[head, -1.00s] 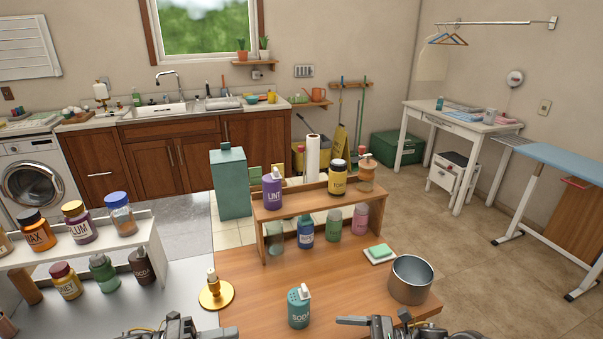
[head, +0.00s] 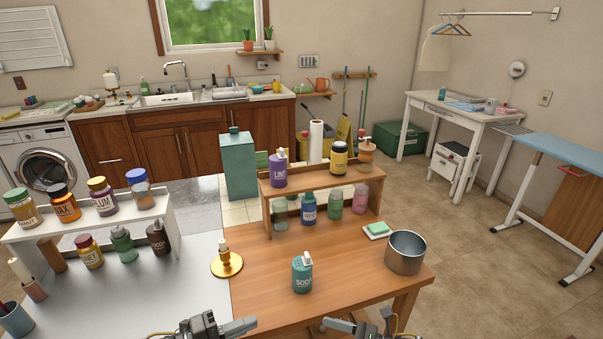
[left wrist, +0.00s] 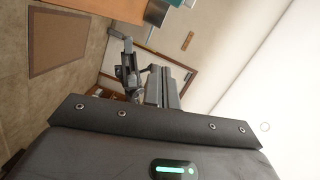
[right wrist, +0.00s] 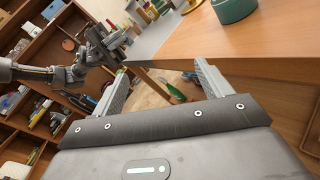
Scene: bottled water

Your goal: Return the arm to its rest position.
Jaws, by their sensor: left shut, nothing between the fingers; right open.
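My left gripper (head: 250,323) is at the bottom of the head view, in front of the table's near edge. It is shut and empty; its closed fingers show in the left wrist view (left wrist: 162,88). My right gripper (head: 328,325) is just right of it, also low in the head view and largely cut off by the frame. In the right wrist view its two fingers (right wrist: 162,82) stand apart with nothing held between them. The other arm's gripper shows beyond them there.
A white shelf (head: 95,220) holds several jars.

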